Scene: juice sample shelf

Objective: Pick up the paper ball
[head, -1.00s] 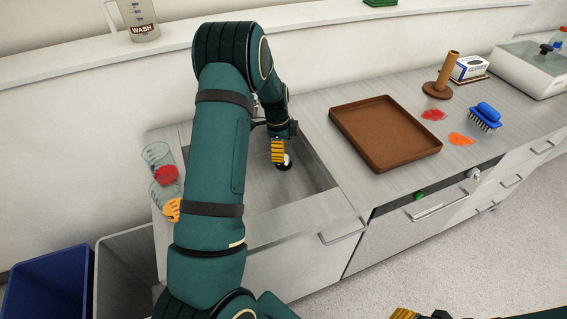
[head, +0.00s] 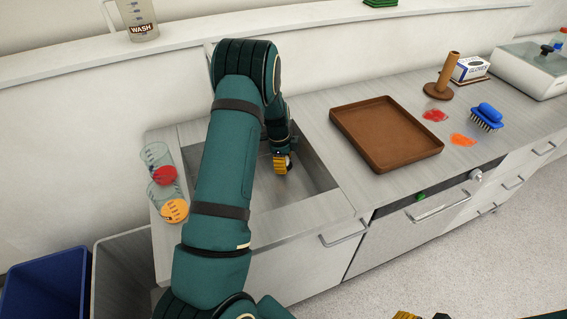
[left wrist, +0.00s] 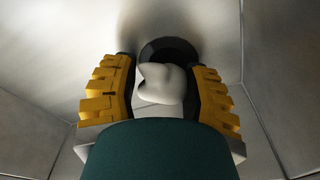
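The paper ball (left wrist: 162,84) is a white crumpled lump at the bottom of the metal sink (head: 250,190), in front of the dark round drain in the left wrist view. My left gripper (left wrist: 162,75) reaches down into the sink with its yellow fingers on either side of the ball. The fingers look spread, with the ball between them; firm contact is not clear. In the head view my left gripper (head: 282,163) hides most of the ball.
Sink walls surround my left gripper. Two beakers, with red (head: 165,176) and orange (head: 174,210) contents, stand at the sink's left. A brown tray (head: 372,165) lies to the right, before a blue brush (head: 487,116). A blue bin (head: 45,287) stands at lower left.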

